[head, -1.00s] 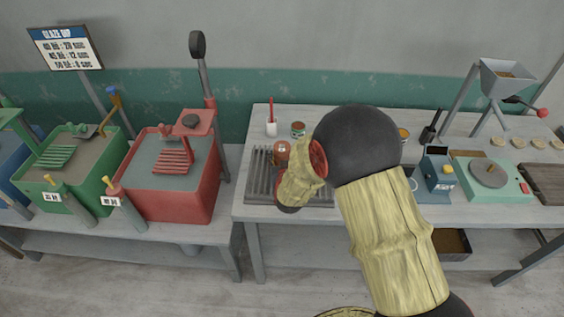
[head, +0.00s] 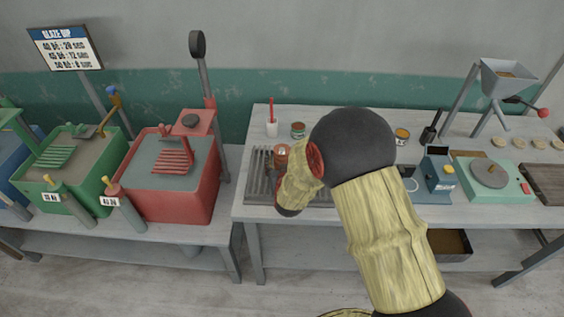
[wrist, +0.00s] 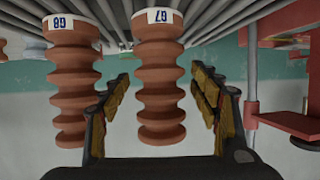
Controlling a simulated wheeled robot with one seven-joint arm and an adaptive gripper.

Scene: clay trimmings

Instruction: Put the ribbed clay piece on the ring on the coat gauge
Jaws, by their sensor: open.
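In the wrist view a reddish-brown ribbed clay piece (wrist: 161,85) with a white number label hangs in the picture between the two fingers of my gripper (wrist: 162,112). The fingers are open, with a gap visible on both sides of the piece. A second ribbed clay piece (wrist: 73,85) with a label stands just left, outside the left finger. In the head view a labelled clay piece (head: 281,152) shows at the slatted rack (head: 258,175), partly behind my arm, which hides my gripper there.
A red tank (head: 205,190) and a green tank (head: 75,200) stand left of the rack. The red tank's post and platform (wrist: 300,124) are close right of my gripper.

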